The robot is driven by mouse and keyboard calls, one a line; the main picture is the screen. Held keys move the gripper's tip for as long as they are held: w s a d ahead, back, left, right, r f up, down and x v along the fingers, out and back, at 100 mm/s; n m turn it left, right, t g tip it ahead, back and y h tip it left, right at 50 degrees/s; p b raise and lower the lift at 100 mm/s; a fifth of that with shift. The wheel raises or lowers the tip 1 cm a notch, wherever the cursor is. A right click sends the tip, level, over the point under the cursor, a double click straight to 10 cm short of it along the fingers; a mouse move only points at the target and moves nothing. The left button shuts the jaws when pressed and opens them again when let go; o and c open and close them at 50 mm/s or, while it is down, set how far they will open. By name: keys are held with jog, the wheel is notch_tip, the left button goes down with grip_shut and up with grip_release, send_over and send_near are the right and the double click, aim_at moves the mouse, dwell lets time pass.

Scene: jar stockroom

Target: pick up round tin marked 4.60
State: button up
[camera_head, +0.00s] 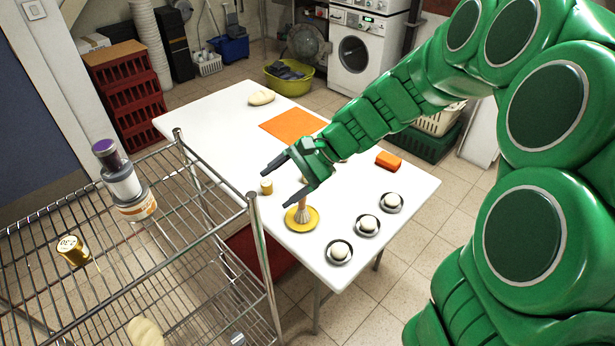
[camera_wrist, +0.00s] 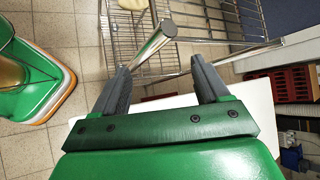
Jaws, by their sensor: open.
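My gripper (camera_head: 277,188) is open and empty above the white table, near its shelf-side edge. In the wrist view its two fingers (camera_wrist: 160,66) point toward the wire rack with nothing between them. A gold tin (camera_head: 73,251) with a white label lies on the rack's top shelf, left of my gripper and well apart from it; its printed figures are too small to read surely. A smaller gold tin (camera_head: 266,187) stands on the table close to my fingers. A stack of round containers, topped by a purple-lidded jar (camera_head: 107,153), stands on the rack. I cannot make out 4.60 on any.
The wire rack (camera_head: 205,240) stands beside the white table (camera_head: 215,115).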

jog(key=w+a+f+m+t+y, duration=0.1)
jog(key=w+f+m+t+y, duration=0.3)
jog(key=w, duration=0.8)
jog(key=w+d+f+m+t, duration=0.1)
jog(key=w+d+f+m, duration=0.2)
jog(key=w+f, duration=0.3)
jog(key=w+d+f+m+t+h, duration=0.1)
jog(key=w+d+f+m, duration=0.3)
jog(key=f, duration=0.5)
jog(key=w+d+f+m+t+h, duration=0.1)
jog(key=w+d+f+m+t, duration=0.2)
jog(key=w+f+m, duration=0.3)
jog(key=shift+w+d+f, duration=0.2)
jog(key=shift+w+f, duration=0.3)
jog(key=shift+w, duration=0.2)
jog(key=shift+w+d+f, duration=0.15)
jog(key=shift+w+f, duration=0.35)
jog(key=shift+w, duration=0.2)
jog(key=shift+w+f+h, duration=0.15)
jog(key=shift+f+h, duration=0.05)
jog(key=shift+h, duration=0.1)
jog(key=shift+w+a+f, duration=0.25)
jog(key=shift+w+a, duration=0.1)
jog(key=shift+a, duration=0.2)
jog(key=shift+r+x, duration=0.2)
jog(key=shift+x, duration=2.9)
jog(key=shift+w, duration=0.15)
jog(key=shift+c, duration=0.3)
jog(key=c, duration=1)
